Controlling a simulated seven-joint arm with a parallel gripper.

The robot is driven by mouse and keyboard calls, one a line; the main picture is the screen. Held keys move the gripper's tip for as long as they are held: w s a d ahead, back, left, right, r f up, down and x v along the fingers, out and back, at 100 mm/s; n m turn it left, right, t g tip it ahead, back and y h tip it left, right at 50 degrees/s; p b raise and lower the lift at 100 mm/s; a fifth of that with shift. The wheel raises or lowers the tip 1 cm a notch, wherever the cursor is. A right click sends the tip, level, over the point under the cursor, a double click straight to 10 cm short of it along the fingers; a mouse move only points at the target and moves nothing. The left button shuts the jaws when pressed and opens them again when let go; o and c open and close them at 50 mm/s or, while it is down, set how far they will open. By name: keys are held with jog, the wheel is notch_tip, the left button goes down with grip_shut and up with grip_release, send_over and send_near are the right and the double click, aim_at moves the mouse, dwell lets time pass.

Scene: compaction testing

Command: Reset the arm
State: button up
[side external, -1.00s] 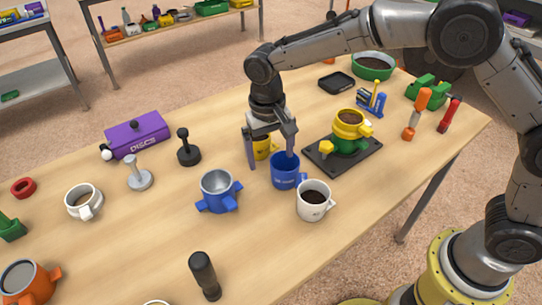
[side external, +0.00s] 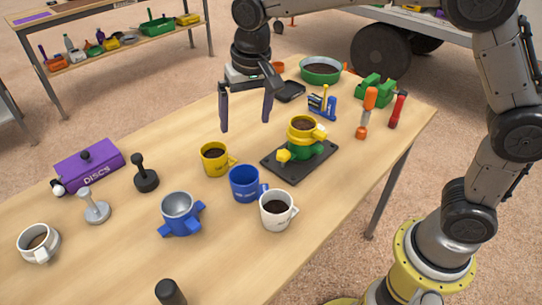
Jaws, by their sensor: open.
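My gripper (side external: 246,124) hangs above the wooden table, behind and above the yellow mug and blue mug. Its two fingers point down and stand wide apart, with nothing between them. The yellow mug (side external: 214,159) and blue mug (side external: 245,183) stand upright on the table, apart from the fingers. A white mug with dark contents (side external: 277,210) stands in front of the blue mug.
A black plate (side external: 317,166) carries a green and yellow stacked fixture (side external: 304,137). A blue mould (side external: 180,213), black tamper (side external: 146,177), silver tamper (side external: 95,207) and purple DISCS box (side external: 90,165) stand left. Hand tools (side external: 366,112) and a green bowl (side external: 320,70) lie toward the back right.

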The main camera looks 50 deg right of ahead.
jog(key=s+d+r+t, duration=0.3)
jog(key=s+d+r, duration=0.65)
jog(key=s, duration=0.35)
jog(key=s+d+f+n, duration=0.1)
jog(key=s+f+n, duration=0.1)
jog(key=s, duration=0.4)
jog(key=s+d+f+n, duration=0.2)
jog(key=s+f, duration=0.3)
jog(key=s, duration=0.2)
jog(key=shift+s+f+t, duration=0.2)
jog(key=shift+t, duration=0.1)
